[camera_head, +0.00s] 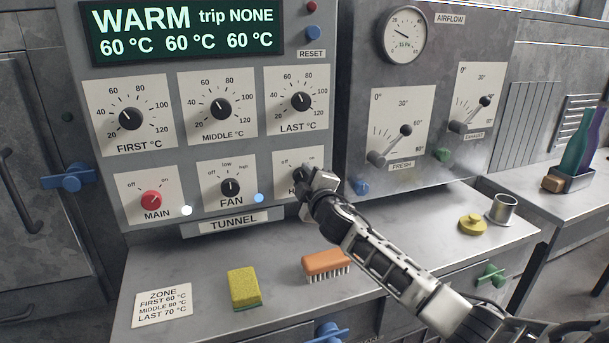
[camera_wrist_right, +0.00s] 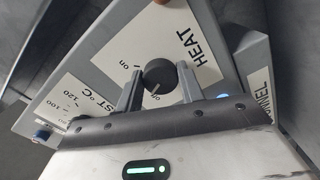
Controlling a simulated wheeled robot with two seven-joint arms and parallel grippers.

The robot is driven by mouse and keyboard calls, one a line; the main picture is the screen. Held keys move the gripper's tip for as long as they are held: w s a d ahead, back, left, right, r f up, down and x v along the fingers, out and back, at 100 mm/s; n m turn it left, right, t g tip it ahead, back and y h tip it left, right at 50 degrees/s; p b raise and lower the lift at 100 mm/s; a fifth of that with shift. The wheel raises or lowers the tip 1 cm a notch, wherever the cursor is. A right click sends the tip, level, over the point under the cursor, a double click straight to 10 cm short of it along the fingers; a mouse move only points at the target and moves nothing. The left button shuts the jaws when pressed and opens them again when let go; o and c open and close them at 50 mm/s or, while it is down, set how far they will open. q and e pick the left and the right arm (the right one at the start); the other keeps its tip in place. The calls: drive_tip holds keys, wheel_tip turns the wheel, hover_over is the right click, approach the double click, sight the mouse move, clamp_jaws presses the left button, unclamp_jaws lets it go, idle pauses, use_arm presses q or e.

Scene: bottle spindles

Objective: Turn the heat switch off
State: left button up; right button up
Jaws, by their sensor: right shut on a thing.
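The heat switch is a dark round knob (camera_head: 299,174) on a pale plate in the lower row of the grey control panel, right of the fan knob. In the right wrist view the knob (camera_wrist_right: 160,76) sits between the two fingers, beside the label HEAT and the word "on". A pale line on its face runs toward the bottom of that view; I cannot tell the exact setting. My right gripper (camera_head: 304,192) is shut on the knob and covers much of its plate in the head view. My left gripper is not in view.
The red MAIN knob (camera_head: 151,201) and the FAN knob (camera_head: 230,187) are close on the left. The display (camera_head: 184,32) reads WARM, trip NONE. A yellow sponge (camera_head: 243,288) and an orange brush (camera_head: 326,261) lie on the counter below. The airflow box (camera_head: 437,130) stands right.

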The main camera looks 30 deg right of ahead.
drive_tip(key=shift+n+p, duration=0.7)
drive_tip(key=shift+n, duration=1.6)
drive_tip(key=o, duration=1)
drive_tip(key=b+v, duration=0.1)
drive_tip(key=v, duration=1.5)
drive_tip(key=shift+d, duration=0.1)
